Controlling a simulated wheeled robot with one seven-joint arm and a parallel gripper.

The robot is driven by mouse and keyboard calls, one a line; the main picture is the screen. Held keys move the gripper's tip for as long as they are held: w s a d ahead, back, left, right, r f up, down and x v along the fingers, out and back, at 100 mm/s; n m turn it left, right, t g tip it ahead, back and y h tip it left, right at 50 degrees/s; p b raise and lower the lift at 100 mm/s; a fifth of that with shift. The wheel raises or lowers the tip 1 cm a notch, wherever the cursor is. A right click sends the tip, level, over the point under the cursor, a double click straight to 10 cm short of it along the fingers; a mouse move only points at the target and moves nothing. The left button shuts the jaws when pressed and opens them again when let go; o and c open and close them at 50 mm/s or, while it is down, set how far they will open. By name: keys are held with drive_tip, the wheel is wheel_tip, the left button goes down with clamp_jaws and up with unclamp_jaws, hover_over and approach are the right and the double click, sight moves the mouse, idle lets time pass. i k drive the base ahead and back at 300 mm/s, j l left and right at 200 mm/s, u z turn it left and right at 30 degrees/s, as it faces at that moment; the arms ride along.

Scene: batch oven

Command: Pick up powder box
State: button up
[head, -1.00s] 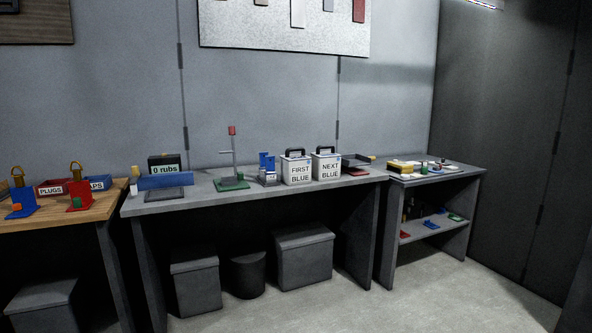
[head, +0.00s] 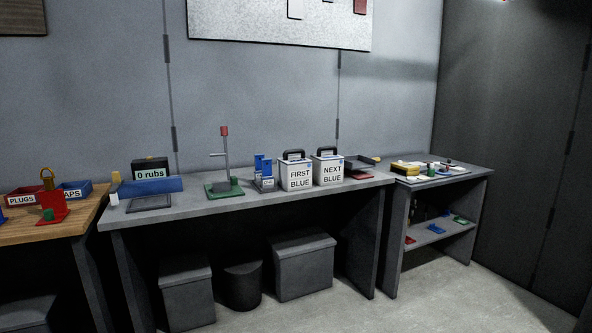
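Two white boxes with black handles stand side by side on the grey bench (head: 235,203), one labelled FIRST BLUE (head: 300,178) and the other NEXT BLUE (head: 329,174). Neither label says powder, so I cannot tell whether one of them is the powder box. Both stand upright, close together. My gripper is not in view.
Left of the boxes are a blue holder (head: 264,173), a stand with a red top (head: 225,162) and a "0 rubs" display (head: 151,170). A dark tray (head: 357,167) is to their right. Grey bins (head: 303,266) sit beneath; floor shows at lower right.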

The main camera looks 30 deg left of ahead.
sight(294, 173)
drive_tip(key=i+j, duration=0.3)
drive_tip(key=j, duration=0.15)
drive_tip(key=i+j+z, duration=0.1)
drive_tip(key=i+j, duration=0.15)
drive_tip(key=j, duration=0.2)
drive_tip(key=i+j, duration=0.25)
drive_tip(key=j, duration=0.25)
drive_tip(key=i+j+z, duration=0.1)
drive_tip(key=i+j, duration=0.15)
drive_tip(key=j, duration=0.25)
drive_tip(key=i+j, duration=0.25)
drive_tip(key=j, duration=0.25)
drive_tip(key=i+j, duration=0.25)
drive_tip(key=j, duration=0.25)
drive_tip(key=i+j+z, duration=0.1)
drive_tip(key=i+j, duration=0.15)
drive_tip(key=j, duration=0.25)
drive_tip(key=i+j, duration=0.2)
drive_tip(key=j, duration=0.3)
drive_tip(key=i+z, duration=0.05)
